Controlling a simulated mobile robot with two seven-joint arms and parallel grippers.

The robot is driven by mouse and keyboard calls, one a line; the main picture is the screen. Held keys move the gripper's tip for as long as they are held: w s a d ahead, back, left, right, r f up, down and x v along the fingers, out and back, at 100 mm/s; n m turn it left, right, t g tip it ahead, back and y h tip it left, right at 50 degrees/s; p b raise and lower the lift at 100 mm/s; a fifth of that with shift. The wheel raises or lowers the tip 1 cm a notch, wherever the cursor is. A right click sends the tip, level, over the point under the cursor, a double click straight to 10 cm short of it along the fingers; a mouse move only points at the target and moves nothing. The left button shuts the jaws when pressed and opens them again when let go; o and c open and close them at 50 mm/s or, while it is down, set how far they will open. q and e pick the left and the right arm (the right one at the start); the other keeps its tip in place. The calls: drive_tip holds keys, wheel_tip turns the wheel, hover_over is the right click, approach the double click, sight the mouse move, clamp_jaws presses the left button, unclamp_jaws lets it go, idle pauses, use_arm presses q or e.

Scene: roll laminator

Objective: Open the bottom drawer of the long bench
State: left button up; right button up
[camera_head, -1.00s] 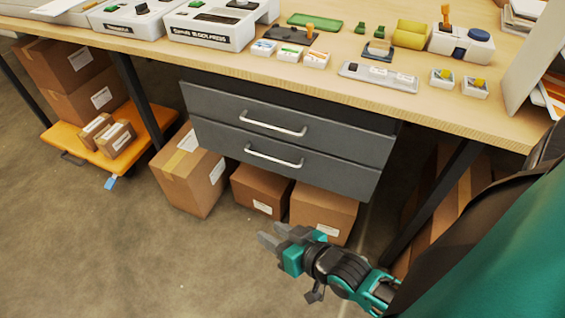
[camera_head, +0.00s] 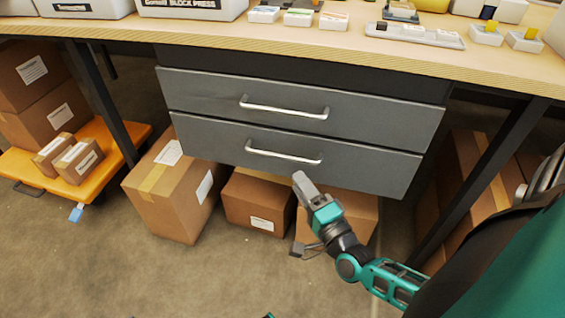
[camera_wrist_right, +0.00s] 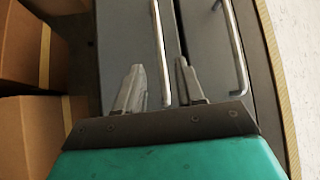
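The long bench (camera_head: 300,48) carries two grey drawers under its top. The bottom drawer (camera_head: 215,140) is shut and has a silver bar handle (camera_head: 283,155). My right gripper (camera_head: 302,177) is close to the drawer front, just below the right part of that handle. In the right wrist view the gripper (camera_wrist_right: 160,75) is open, its two fingers apart. The bottom handle (camera_wrist_right: 160,45) runs into the gap between the fingers, which are not closed on it. Whether they touch it I cannot tell. My left gripper is not in view.
The top drawer (camera_head: 200,92), also shut, has its own handle (camera_head: 284,108) just above. Cardboard boxes (camera_head: 258,201) stand on the floor beneath the drawers. A dark bench leg (camera_head: 478,187) stands to the right. The floor in front is open.

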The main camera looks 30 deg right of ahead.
sight(282, 160)
drive_tip(key=w, duration=0.3)
drive_tip(key=w+b, duration=0.1)
drive_tip(key=w, duration=0.2)
drive_tip(key=w+r, duration=0.1)
drive_tip(key=w, duration=0.2)
drive_tip(key=shift+d, duration=0.3)
drive_tip(key=shift+c, duration=0.5)
clamp_jaws()
